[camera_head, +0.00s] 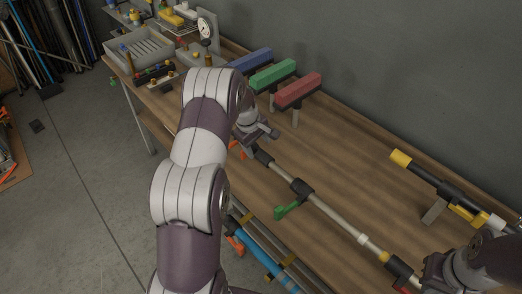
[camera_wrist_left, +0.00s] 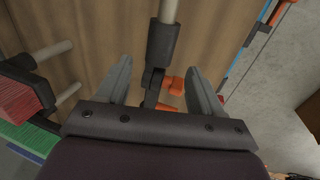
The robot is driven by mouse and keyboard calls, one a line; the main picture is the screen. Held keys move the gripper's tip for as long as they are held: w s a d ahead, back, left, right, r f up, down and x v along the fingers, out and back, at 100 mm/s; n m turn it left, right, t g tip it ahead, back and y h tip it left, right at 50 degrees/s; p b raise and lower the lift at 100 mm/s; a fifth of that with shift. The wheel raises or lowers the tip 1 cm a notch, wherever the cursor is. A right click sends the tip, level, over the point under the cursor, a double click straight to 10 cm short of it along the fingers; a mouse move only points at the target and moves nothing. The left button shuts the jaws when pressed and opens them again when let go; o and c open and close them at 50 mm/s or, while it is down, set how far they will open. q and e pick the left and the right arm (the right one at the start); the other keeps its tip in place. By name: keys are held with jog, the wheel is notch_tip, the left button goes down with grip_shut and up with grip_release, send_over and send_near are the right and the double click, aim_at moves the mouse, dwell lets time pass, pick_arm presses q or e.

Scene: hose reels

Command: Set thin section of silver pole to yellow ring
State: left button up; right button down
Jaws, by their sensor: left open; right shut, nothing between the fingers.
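The silver pole (camera_head: 335,217) runs diagonally along the wooden bench, from a black end piece near my left gripper towards the lower right. A black clamp with a green lever (camera_head: 287,211) sits on it. A white ring (camera_head: 362,239) and a yellow ring (camera_head: 384,256) are further down the pole. My left gripper (camera_head: 262,135) is open; in the left wrist view its fingers (camera_wrist_left: 160,95) flank the black end piece (camera_wrist_left: 163,45) with an orange lever (camera_wrist_left: 172,86). Contact cannot be told. My right gripper (camera_head: 425,280) is shut and empty near the lower right end of the pole.
Red (camera_head: 298,90), green (camera_head: 273,74) and blue padded rests stand behind my left gripper. A black bar with a yellow end (camera_head: 400,158) lies at the back right. A grey tray (camera_head: 140,50) is at the far left. Blue and grey poles hang below the bench's front edge.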

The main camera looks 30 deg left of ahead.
aim_at(261, 153)
pick_arm(q)
jog(key=p+x, duration=0.1)
jog(key=x, duration=0.4)
jog(key=shift+w+f, duration=0.1)
jog(key=shift+f, duration=0.3)
